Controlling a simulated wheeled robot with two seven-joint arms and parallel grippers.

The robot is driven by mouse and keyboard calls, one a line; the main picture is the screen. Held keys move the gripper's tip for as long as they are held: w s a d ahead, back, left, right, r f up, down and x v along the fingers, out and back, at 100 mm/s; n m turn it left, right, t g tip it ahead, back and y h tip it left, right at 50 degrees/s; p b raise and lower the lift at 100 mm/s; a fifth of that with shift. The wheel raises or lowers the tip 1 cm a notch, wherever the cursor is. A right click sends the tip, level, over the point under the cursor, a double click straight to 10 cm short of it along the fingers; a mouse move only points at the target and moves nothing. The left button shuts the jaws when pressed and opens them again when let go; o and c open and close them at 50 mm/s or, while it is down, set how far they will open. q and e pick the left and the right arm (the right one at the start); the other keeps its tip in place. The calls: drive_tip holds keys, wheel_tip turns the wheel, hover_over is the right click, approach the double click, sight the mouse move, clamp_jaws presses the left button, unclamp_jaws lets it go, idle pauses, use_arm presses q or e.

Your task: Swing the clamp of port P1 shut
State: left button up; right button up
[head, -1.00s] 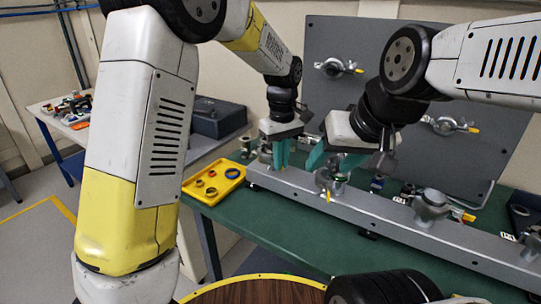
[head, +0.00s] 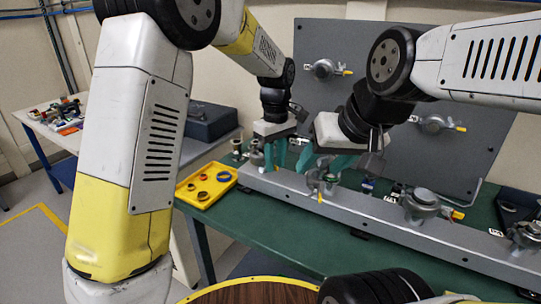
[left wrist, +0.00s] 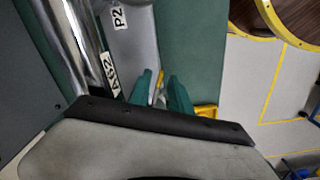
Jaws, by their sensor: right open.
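The rail (head: 270,187) carries a row of clamped ports. The nearest to my grippers is a metal port with a clamp (head: 323,184), which has a yellow-tipped part hanging at its front. I cannot read its label, so I cannot confirm it is P1. My left gripper (head: 282,160) has teal fingers pointing down, just left of this port. In the left wrist view its fingers (left wrist: 161,92) stand apart, with a yellow-tipped part (left wrist: 158,84) seen between them. My right gripper (head: 318,165) is open, its teal fingers close above the port and partly covering it.
Further right stand another clamped port (head: 422,204) and one at the picture edge (head: 525,236). A yellow tray (head: 183,198) with rings lies left of the rail. A grey upright board (head: 380,90) stands behind. The left wrist view shows a P2 label (left wrist: 119,17).

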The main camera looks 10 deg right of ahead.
use_arm(q)
drive_tip(key=s+a+m, duration=0.1)
drive_tip(key=a+m, duration=0.8)
wheel_tip(320, 180, up, 9)
drive_tip(key=s+a, duration=0.1)
drive_tip(key=s, duration=0.1)
drive_tip(key=s+a+r+t+h, duration=0.1)
drive_tip(key=s+a+t, duration=0.2)
drive_tip(key=s+a, duration=0.2)
drive_tip(key=s+a+r+n+t+h, duration=0.1)
drive_tip(key=s+a, duration=0.4)
drive_tip(key=s, duration=0.6)
drive_tip(key=shift+r+t+h, duration=0.3)
drive_tip(key=shift+r+t, duration=0.25)
drive_tip(key=shift+t, duration=0.35)
drive_tip(key=shift+s, duration=0.1)
